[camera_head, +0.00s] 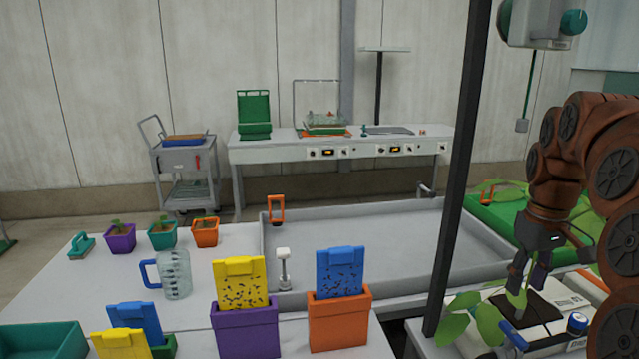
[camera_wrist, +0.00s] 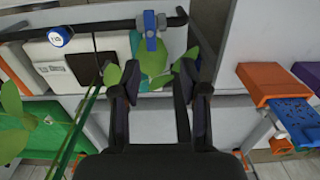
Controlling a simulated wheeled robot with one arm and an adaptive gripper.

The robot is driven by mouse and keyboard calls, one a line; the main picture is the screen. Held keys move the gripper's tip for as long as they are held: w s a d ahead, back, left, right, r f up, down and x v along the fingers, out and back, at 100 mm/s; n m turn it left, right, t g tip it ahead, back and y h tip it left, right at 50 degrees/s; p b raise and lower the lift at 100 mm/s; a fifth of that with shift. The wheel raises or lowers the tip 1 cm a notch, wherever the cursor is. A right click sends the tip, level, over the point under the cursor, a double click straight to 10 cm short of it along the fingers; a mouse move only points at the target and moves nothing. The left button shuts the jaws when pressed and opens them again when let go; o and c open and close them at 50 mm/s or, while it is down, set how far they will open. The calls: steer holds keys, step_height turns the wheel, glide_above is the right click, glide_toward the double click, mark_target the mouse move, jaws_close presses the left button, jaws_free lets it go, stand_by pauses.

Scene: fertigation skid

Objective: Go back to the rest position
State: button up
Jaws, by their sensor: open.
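My gripper (camera_head: 529,277) is at the right of the head view, pointing down on my brown arm. It is above a white box (camera_head: 542,312) with a dark top and green leaves (camera_head: 458,325) around it. In the wrist view my gripper (camera_wrist: 159,78) has its two dark fingers apart, with nothing held between them. A green leaf (camera_wrist: 153,60) shows beyond the fingertips; I cannot tell whether it touches them. The white box (camera_wrist: 68,62) and a blue valve handle (camera_wrist: 151,28) on a dark pipe also show there.
A dark upright post (camera_head: 458,170) stands just left of my arm. A grey tray (camera_head: 350,240) lies behind it, mostly empty. Purple (camera_head: 246,328) and orange (camera_head: 339,320) holders with cards, a measuring jug (camera_head: 174,275) and small potted plants (camera_head: 162,234) stand on the left table.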

steer(key=s+a+f+g+p, duration=0.1)
steer(key=s+a+p, duration=0.6)
steer(key=s+a, duration=1.1)
steer(key=s+a+f+m+p, duration=0.1)
steer(key=s+a+f+p, duration=0.1)
steer(key=s, duration=0.6)
steer(key=shift+s+a+f+m+g, duration=0.35)
steer(key=shift+a+f, duration=0.2)
steer(key=shift+f, duration=0.35)
